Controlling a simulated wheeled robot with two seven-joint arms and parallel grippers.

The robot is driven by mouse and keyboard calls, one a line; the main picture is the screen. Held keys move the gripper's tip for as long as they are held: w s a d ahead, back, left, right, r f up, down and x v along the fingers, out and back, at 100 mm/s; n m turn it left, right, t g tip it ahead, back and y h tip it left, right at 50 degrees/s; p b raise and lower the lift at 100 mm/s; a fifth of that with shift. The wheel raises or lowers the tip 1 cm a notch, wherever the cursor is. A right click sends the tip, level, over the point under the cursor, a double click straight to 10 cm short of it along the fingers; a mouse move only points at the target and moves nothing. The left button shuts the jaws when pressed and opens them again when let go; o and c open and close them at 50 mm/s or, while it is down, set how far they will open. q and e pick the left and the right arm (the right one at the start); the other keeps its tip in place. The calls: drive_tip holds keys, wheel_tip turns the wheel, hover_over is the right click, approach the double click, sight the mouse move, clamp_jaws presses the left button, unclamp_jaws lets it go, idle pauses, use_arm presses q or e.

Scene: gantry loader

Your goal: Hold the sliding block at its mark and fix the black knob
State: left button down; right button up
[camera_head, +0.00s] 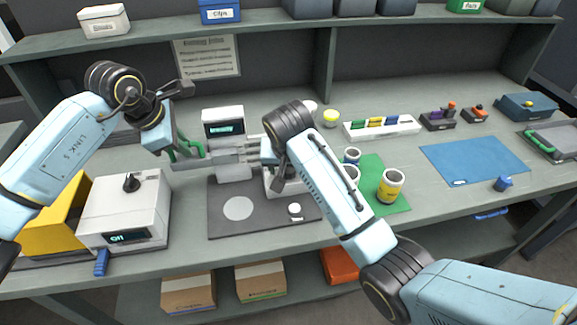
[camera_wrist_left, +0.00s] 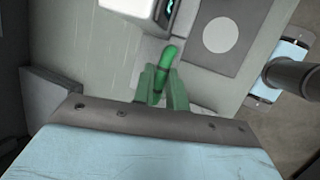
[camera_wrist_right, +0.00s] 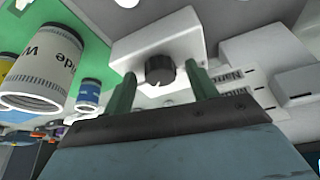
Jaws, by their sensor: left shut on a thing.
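The white sliding block (camera_wrist_right: 190,45) shows in the right wrist view with the black knob (camera_wrist_right: 160,70) on its face. In the head view the block (camera_head: 284,184) is partly behind my right arm. My right gripper (camera_wrist_right: 164,80) is open, its green fingers apart on either side of the knob; I see no contact. My left gripper (camera_wrist_left: 161,82) is shut on a bright green handle (camera_wrist_left: 168,56), at the left end of the grey rails (camera_head: 222,158) in the head view. The mark cannot be made out.
A screen unit (camera_head: 223,124) stands behind the rails. A dark mat (camera_head: 225,225) lies in front, with a small white round piece (camera_head: 295,209). A yellow-labelled jar (camera_head: 390,186) stands on a green mat to the right. A white box with a dial (camera_head: 128,205) stands left.

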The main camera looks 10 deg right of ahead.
use_arm(q)
drive_tip(key=shift+r, duration=0.1)
drive_tip(key=c, duration=1.2)
unclamp_jaws()
use_arm(e)
drive_tip(key=v, duration=0.7)
drive_tip(key=shift+r, duration=0.2)
use_arm(q)
drive_tip(key=shift+o, duration=0.2)
drive_tip(key=p+v, duration=0.5)
drive_tip(key=v, duration=0.4)
use_arm(e)
wheel_tip(320, 180, up, 5)
drive_tip(key=shift+s+r, duration=0.1)
drive_tip(key=shift+r, duration=0.1)
use_arm(q)
drive_tip(key=shift+a, duration=0.1)
